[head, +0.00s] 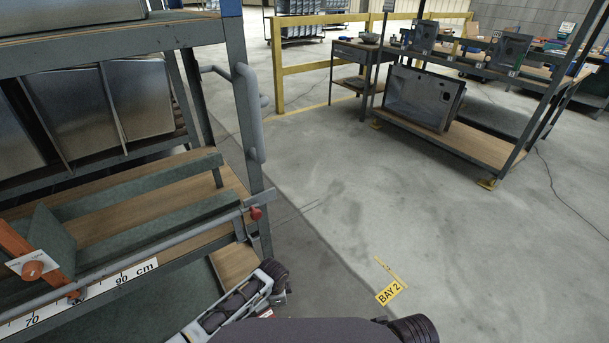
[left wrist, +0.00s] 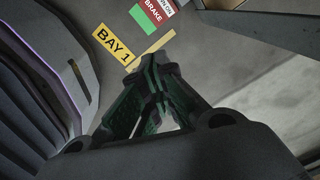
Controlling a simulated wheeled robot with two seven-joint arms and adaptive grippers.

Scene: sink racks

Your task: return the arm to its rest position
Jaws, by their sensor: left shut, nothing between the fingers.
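My left gripper (left wrist: 154,62) shows in the left wrist view. Its dark green fingers meet at the tips, with nothing held between them. The tips are over the floor beside a yellow BAY 1 marking (left wrist: 113,43). In the head view a link of my left arm (head: 235,303) is low and to the left, in front of the lower part of the near rack. The left fingers cannot be made out there. My right gripper is in neither view.
The near rack (head: 238,90) stands close on the left, with a rail and a red knob (head: 256,213) near my arm. Open floor (head: 350,220) lies to the right, with a BAY 2 marking (head: 390,292). Another rack (head: 480,155) stands farther back.

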